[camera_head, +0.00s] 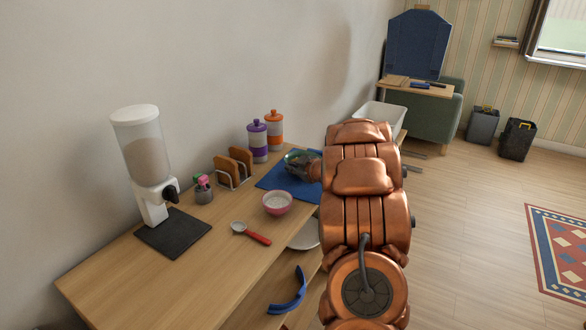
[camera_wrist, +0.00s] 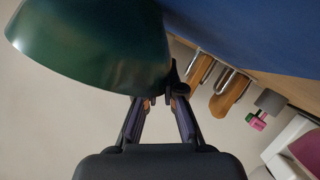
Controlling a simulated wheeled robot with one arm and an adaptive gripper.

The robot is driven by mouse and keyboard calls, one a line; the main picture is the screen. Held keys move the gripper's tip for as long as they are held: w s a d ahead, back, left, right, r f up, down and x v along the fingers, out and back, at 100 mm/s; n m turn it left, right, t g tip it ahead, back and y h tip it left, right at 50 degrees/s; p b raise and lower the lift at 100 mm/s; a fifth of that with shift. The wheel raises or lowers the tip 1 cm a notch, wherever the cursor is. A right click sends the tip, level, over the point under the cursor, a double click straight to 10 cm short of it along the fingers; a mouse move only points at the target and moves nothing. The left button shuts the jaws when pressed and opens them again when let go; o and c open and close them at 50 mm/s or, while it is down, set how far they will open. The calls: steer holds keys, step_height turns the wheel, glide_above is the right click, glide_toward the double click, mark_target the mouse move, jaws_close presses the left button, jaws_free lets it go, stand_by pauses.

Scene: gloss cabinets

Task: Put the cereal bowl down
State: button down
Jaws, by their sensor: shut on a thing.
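A dark green bowl (camera_wrist: 95,45) fills the upper left of the wrist view. My gripper (camera_wrist: 162,101) is shut on its rim. In the head view the green bowl (camera_head: 298,160) shows at the blue mat (camera_head: 268,181), partly behind my copper-coloured arm. The gripper is mostly hidden there. The blue mat (camera_wrist: 265,35) also shows close to the bowl in the wrist view. I cannot tell whether the bowl touches it. A pink bowl (camera_head: 277,204) with pale contents stands on the counter in front of the mat.
A cereal dispenser (camera_head: 140,160) stands on a dark mat (camera_head: 172,234) at left. A toast rack (camera_head: 233,168), two lidded jars (camera_head: 258,142) and a small grey pot (camera_head: 204,194) stand along the wall. A red-handled scoop (camera_head: 252,233) lies near the counter's front edge.

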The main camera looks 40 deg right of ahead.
steer(key=c, duration=1.3)
jaws_free()
steer(key=shift+s+r, duration=0.1)
